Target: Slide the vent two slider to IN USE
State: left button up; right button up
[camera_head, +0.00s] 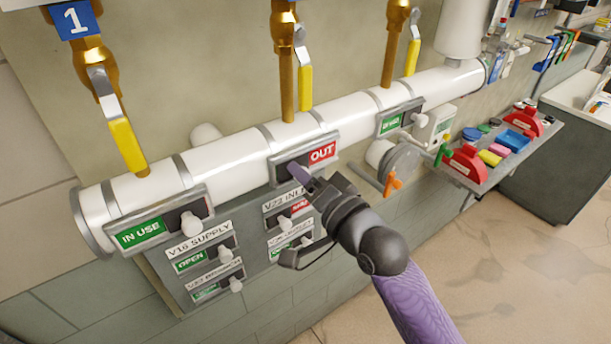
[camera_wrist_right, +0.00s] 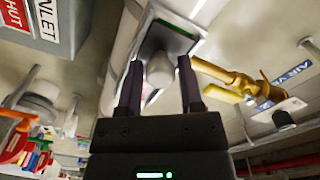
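The middle slider plate (camera_head: 278,172) on the white pipe shows a red OUT label (camera_head: 322,153) at its right end. In the right wrist view, the pale knob (camera_wrist_right: 160,73) stands between the two dark fingertips of the right gripper (camera_wrist_right: 160,80). The fingers are apart, with a narrow gap on each side of the knob. My left gripper is not in view.
A similar slider (camera_head: 193,222) at the left shows a green IN USE label (camera_head: 141,235). Another slider (camera_head: 419,120) is to the right. A lower panel (camera_head: 232,258) holds several smaller sliders. Yellow-handled valves (camera_head: 127,146) hang above the pipe.

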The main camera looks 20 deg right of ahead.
grip_shut()
dwell(1.1)
